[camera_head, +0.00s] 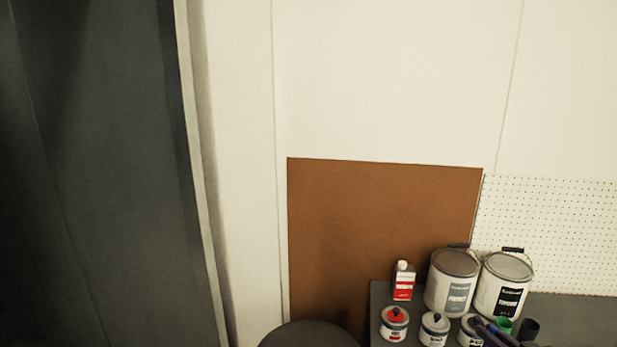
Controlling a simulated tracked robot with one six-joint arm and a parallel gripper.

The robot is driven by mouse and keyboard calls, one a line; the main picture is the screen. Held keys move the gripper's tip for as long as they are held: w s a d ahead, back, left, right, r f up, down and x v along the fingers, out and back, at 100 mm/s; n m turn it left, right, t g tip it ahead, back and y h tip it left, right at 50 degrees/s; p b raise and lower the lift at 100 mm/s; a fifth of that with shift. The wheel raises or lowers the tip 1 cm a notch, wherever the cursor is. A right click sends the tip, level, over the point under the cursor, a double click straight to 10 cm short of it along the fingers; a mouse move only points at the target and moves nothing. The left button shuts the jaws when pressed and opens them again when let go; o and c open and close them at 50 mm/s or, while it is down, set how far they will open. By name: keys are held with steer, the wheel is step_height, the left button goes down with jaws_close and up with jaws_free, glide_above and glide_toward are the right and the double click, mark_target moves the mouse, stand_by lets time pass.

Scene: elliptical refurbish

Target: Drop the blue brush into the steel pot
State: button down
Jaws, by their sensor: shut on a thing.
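I cannot make out the blue brush for sure. Slim dark bluish shapes (494,335) show at the bottom edge among small items, and I cannot tell what they are. No steel pot can be identified. My gripper is not in view, so its position and what it holds are hidden.
A grey bench (575,318) at the bottom right bears two large paint cans (453,283) (502,287), a white-and-red bottle (403,284), several small tins (394,324) and a green item (503,325). A dark round top (308,335) stands left. A brown board (375,225) stands behind.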

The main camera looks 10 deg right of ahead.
steer(key=shift+f, duration=0.15)
steer(key=c, duration=1.7)
jaws_free()
steer(key=v, duration=1.3)
steer(key=shift+s, duration=0.4)
